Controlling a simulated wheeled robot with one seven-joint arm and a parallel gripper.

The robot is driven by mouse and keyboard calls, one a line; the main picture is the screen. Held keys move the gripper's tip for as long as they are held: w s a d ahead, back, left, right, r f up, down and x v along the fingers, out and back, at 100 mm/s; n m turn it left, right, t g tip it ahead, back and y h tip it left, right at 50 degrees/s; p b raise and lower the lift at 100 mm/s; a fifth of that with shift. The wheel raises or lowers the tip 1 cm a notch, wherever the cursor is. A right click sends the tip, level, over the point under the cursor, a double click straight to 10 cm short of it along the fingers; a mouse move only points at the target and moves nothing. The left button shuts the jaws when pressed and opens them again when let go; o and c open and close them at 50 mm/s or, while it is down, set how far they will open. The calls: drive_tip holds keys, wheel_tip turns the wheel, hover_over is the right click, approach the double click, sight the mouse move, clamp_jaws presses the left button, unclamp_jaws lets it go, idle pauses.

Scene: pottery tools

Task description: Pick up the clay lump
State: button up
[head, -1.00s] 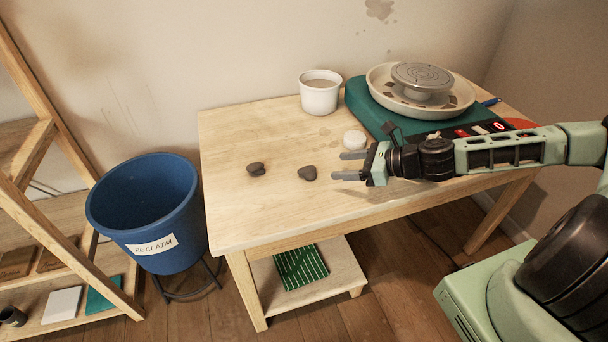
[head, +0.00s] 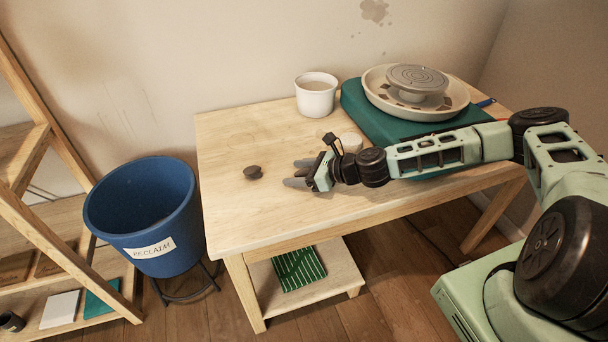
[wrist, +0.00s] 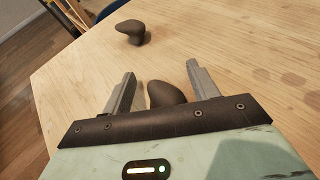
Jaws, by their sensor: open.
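Two dark brown-grey clay lumps are in view. One clay lump (wrist: 165,95) lies between my gripper's fingers in the wrist view, close to the palm, its lower part hidden by the gripper body. In the head view it is mostly hidden by the gripper. The other clay lump (head: 253,172) lies on the table to the left, apart from the gripper; it also shows beyond the fingertips in the wrist view (wrist: 132,32). My gripper (head: 291,172) is open, low over the table, with its fingers (wrist: 160,72) on either side of the nearer lump. I cannot tell whether they touch it.
The wooden table (head: 235,140) is clear at left and front. A white cup (head: 316,98), a pale round piece (head: 351,141) and a green pottery wheel (head: 365,115) stand behind the arm. A blue reclaim bucket (head: 140,215) and a wooden shelf (head: 50,190) are at left.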

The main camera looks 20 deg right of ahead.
drive_tip(key=c, duration=1)
drive_tip(key=shift+r, duration=0.1)
wheel_tip(320, 180, up, 10)
drive_tip(key=shift+f, duration=0.1)
